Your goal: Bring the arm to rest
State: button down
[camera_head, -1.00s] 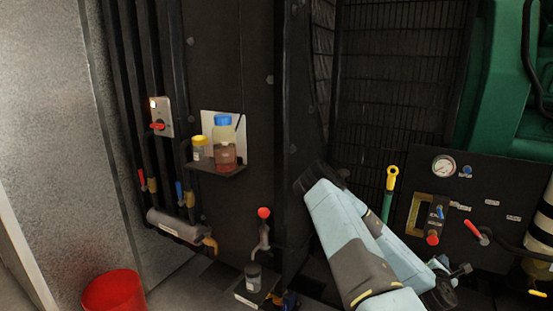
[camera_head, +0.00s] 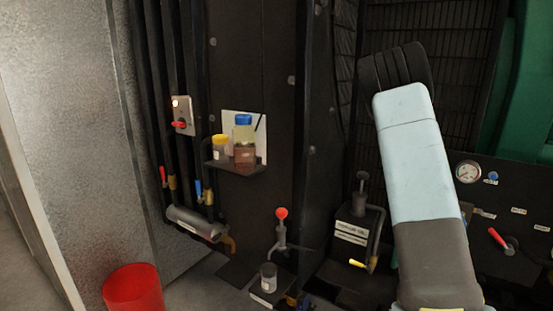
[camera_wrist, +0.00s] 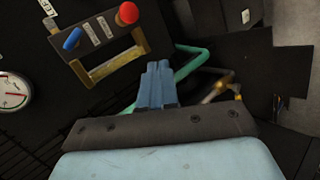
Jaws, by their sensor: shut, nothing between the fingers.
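My pale blue and dark grey arm stands upright in the right half of the head view, its dark ribbed joint at the top. My gripper (camera_wrist: 158,85) shows in the wrist view with its blue-grey fingers together and nothing between them. It is in front of a dark panel; I cannot tell the gap to it. The gripper is not visible in the head view.
The panel carries a red knob (camera_wrist: 127,13), blue lever (camera_wrist: 72,39), brass frame (camera_wrist: 108,62) and gauge (camera_head: 467,171). A shelf (camera_head: 236,168) holds a blue-capped bottle (camera_head: 244,138) and yellow-lidded jar (camera_head: 220,147). A red bucket (camera_head: 133,289) stands lower left.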

jog(key=s+a+r+m+y, duration=0.2)
jog(key=a+r+m+y, duration=0.1)
jog(key=a+r, duration=0.7)
jog(key=s+a+r+m+y, duration=0.2)
jog(key=s+a+r+y, duration=0.15)
jog(key=a+r, duration=0.6)
jog(key=s+a+r, duration=0.3)
jog(key=s+r, duration=0.1)
jog(key=s, duration=0.2)
jog(key=s+a+r+m+g+y, duration=0.1)
jog(key=s+a+r, duration=0.2)
jog(key=s, duration=0.4)
jog(key=s+a+r+m, duration=0.1)
jog(key=s+a+r, duration=0.3)
jog(key=s+r, duration=0.1)
jog(key=shift+s+r, duration=0.25)
jog(key=shift+s, duration=0.6)
